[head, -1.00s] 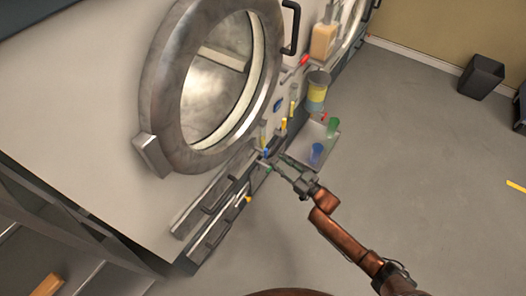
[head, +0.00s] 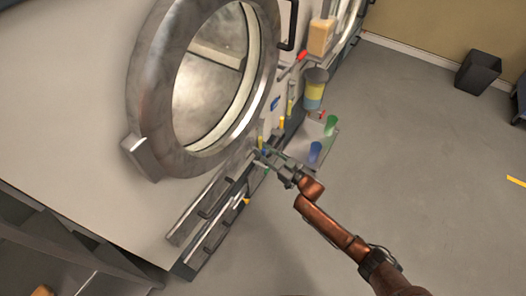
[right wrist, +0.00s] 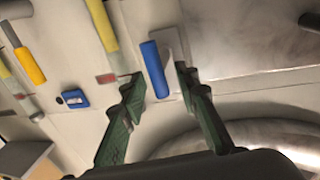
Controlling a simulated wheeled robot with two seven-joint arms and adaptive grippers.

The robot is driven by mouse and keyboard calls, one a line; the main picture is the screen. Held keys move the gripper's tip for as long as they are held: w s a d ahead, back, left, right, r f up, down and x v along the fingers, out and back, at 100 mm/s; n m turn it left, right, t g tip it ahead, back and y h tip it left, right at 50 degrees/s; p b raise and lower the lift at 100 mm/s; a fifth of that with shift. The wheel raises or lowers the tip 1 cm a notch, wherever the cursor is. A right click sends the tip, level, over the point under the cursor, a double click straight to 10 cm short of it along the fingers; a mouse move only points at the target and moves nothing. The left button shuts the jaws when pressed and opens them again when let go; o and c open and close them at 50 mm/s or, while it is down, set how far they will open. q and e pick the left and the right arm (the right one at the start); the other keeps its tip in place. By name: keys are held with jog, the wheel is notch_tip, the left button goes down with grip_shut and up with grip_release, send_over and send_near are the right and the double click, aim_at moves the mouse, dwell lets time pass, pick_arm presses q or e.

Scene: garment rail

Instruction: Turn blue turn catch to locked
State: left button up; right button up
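The blue turn catch (right wrist: 154,68) shows in the right wrist view as a blue bar on a pale metal plate, slightly tilted from upright in the picture. My right gripper (right wrist: 159,73) is open, with one green finger on each side of the blue bar. I see a gap at the left finger; whether the right finger touches the plate I cannot tell. In the head view my right gripper (head: 264,155) is at the panel below the round door, and it largely hides the catch. My left gripper is not in view.
A round metal door (head: 140,85) stands beside the gripper. A small blue square (right wrist: 75,98) and yellow handles (right wrist: 30,67) are on the panel nearby. A tray holds a blue cup (head: 315,151) and a green cup (head: 331,125).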

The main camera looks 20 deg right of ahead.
jog(key=shift+c, duration=0.4)
grip_shut()
jog(key=shift+s+f, duration=0.1)
